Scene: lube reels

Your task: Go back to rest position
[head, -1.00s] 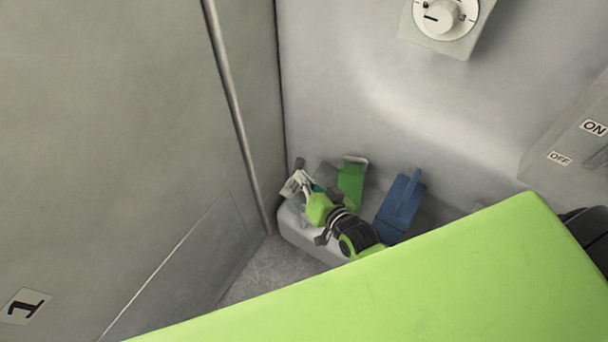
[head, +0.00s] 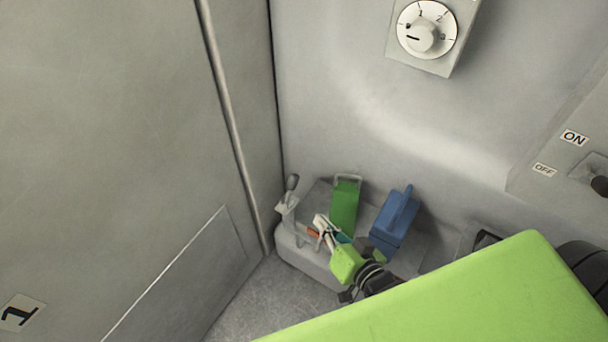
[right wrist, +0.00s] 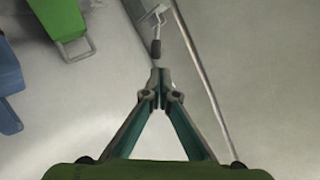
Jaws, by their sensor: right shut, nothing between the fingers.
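My right gripper (head: 321,222) is shut and empty. It is over the pale grey ledge (head: 300,257) in the corner, in front of the green box and right of the grey lever (head: 287,203). In the right wrist view its fingertips (right wrist: 160,78) meet, with the dark grip of the lever (right wrist: 156,50) just past them in the picture. I see a gap between the fingertips and the lever in the head view. My left gripper is not in view.
A green box with a handle (head: 345,206) and a blue box (head: 393,222) stand on the ledge. A dial (head: 427,32) and a panel with ON and OFF labels (head: 560,150) are on the wall. A tall grey wall (head: 110,150) bounds the left side.

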